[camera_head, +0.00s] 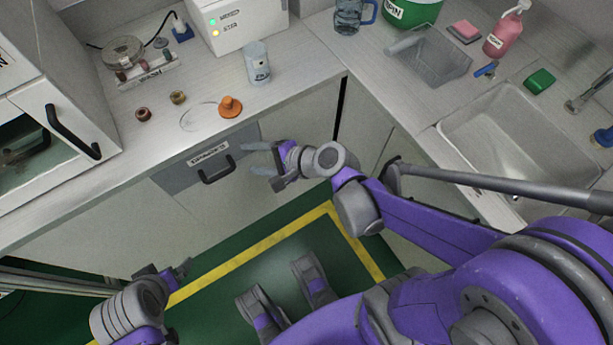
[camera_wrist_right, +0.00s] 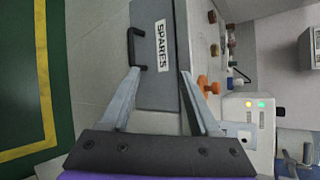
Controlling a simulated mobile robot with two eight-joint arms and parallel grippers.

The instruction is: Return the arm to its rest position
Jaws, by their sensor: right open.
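My right gripper (camera_head: 248,158) is open and empty, in front of the counter beside the grey drawer front labelled SPARES (camera_head: 183,172). Its arm comes in from the right and is bent. In the right wrist view the two fingers of the right gripper (camera_wrist_right: 160,88) are spread apart with nothing between them, and the SPARES drawer (camera_wrist_right: 158,85) with its black handle lies beyond them. My left gripper (camera_head: 180,272) is low at the left over the floor; its fingers are small and I cannot tell whether they are open.
A white cabinet (camera_head: 70,120) stands left; a sink (camera_head: 515,135) is right. Green floor with a yellow line lies below.

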